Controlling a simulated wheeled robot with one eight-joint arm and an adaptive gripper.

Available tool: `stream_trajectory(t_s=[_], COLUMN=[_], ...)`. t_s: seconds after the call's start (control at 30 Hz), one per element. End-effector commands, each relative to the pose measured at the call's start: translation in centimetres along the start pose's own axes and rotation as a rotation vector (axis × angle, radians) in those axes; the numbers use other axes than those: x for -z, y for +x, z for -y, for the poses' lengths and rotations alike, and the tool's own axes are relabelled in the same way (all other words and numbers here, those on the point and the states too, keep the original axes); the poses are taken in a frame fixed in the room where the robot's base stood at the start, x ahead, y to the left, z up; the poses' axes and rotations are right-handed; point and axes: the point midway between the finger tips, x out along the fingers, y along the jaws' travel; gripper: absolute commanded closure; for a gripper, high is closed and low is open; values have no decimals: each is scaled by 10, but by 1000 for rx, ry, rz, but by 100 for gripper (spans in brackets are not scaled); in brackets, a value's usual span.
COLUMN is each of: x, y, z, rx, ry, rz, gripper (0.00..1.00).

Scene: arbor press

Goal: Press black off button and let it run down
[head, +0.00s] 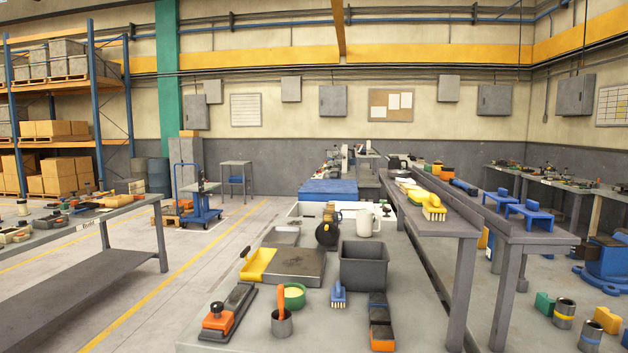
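My gripper is not in view, and no part of my arm shows. I cannot make out a black off button or a running machine for certain in the head view. A black round device with a yellow mark (327,235) stands on the near grey workbench (355,335), behind the grey bin; its details are too small to read. An orange block with a black knob (217,318) lies at the bench's front left.
The bench also holds a grey bin (364,265), a flat dark plate (295,266), a white jug (368,222), a green bowl (294,295) and a metal cup (282,323). Open floor (205,250) lies left.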

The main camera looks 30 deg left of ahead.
Motion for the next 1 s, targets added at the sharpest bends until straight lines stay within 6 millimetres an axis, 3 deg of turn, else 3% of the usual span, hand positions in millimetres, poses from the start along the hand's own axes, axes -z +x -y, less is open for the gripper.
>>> stream_trajectory(t_s=[0.03,0.17,1.0], x=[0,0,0], y=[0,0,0], z=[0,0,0], rx=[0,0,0], ry=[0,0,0], rz=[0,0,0], gripper=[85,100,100])
